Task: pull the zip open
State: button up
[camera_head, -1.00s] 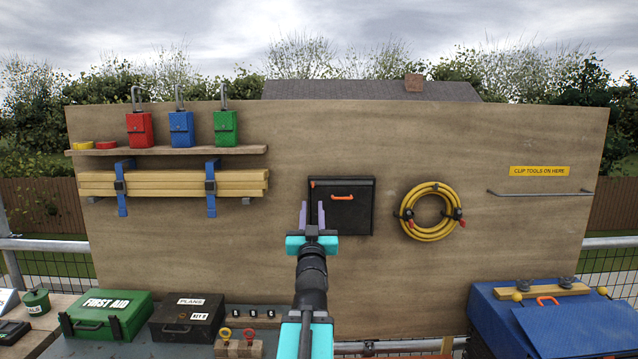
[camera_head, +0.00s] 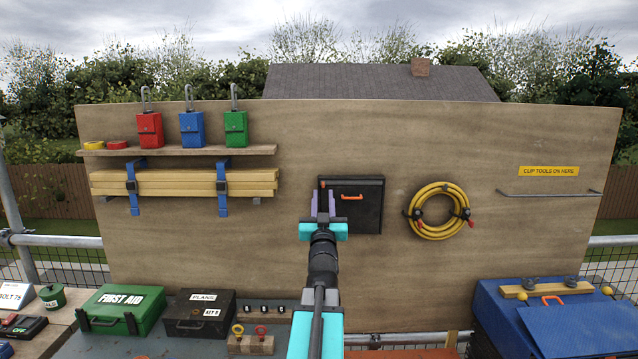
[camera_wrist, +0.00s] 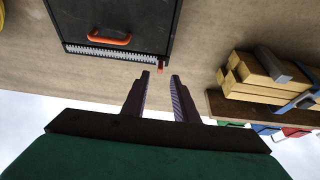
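A black pouch (camera_head: 361,215) is fixed to the upright board, with an orange handle (camera_head: 352,196) on its front. In the wrist view, which is upside down, the pouch (camera_wrist: 112,18) has a row of pale zip teeth (camera_wrist: 105,53) along its upper edge. A small red-orange zip pull (camera_wrist: 160,67) is at one end of the teeth, the left end in the head view. My gripper (camera_head: 323,193) is open and empty in front of the pouch's left edge. Its two fingertips (camera_wrist: 160,74) are apart, with the pull just beyond the gap between them. Contact cannot be told.
A coiled yellow hose (camera_head: 438,211) hangs to the right. Strapped timber (camera_head: 180,183) and a shelf (camera_head: 180,152) with red, blue and green padlock-like boxes are at the left. Cases (camera_head: 120,309) stand below. The board around the pouch is bare.

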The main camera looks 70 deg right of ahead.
aim_at(323, 185)
jog(key=p+x, duration=0.2)
jog(key=x, duration=0.2)
jog(key=shift+r, duration=0.1)
jog(key=shift+w+d+r, duration=0.1)
jog(key=shift+w+d, duration=0.2)
jog(key=shift+d, duration=0.2)
jog(key=shift+c, duration=0.3)
